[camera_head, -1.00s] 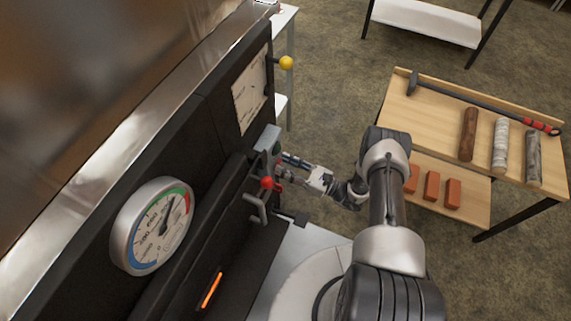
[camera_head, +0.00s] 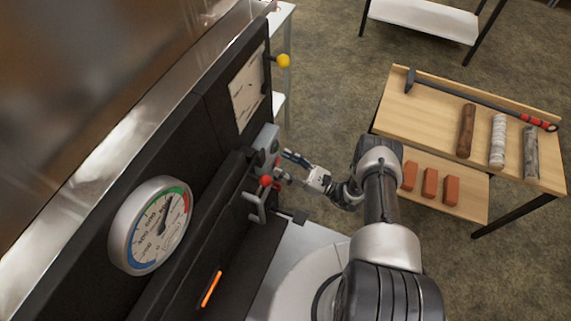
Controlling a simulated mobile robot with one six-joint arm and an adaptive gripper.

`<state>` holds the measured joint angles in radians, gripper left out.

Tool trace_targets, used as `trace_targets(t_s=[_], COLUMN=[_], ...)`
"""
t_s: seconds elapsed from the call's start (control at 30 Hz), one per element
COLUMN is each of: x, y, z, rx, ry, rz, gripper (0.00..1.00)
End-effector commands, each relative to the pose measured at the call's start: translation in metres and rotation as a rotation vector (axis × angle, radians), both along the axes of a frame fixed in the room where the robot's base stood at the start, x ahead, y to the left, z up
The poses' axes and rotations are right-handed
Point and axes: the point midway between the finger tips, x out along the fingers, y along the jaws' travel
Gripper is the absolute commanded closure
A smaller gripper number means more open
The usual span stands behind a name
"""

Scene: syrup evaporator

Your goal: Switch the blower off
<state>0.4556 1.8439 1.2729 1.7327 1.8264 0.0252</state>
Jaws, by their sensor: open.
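A grey switch box (camera_head: 266,144) is mounted on the dark front panel of the evaporator, left of my gripper. A small red part shows at its lower right edge; the exact lever position is too small to tell. My gripper (camera_head: 283,164) is open and empty, its fingers pointing left at the box with a small gap. Just below the box, a red knob (camera_head: 266,181) stands out near a grey metal handle (camera_head: 256,206) on the panel.
A round pressure-style gauge (camera_head: 151,226) and a glowing orange slot (camera_head: 211,289) lie nearer on the panel. A yellow knob (camera_head: 283,61) sticks out farther back. A wooden table (camera_head: 430,113) with logs, a long tool and bricks stands right; floor between is open.

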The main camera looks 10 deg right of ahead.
Motion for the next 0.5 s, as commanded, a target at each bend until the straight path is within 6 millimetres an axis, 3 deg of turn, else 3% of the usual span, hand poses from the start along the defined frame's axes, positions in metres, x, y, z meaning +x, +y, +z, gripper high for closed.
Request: trace_targets(t_s=[0.27,0.5], x=[-0.004,-0.029], y=[-0.007,-0.044], z=[-0.002,-0.014], rx=[0.0,0.0], ry=[0.001,0.001], rz=[-0.003,-0.007], gripper=[0.47,0.47])
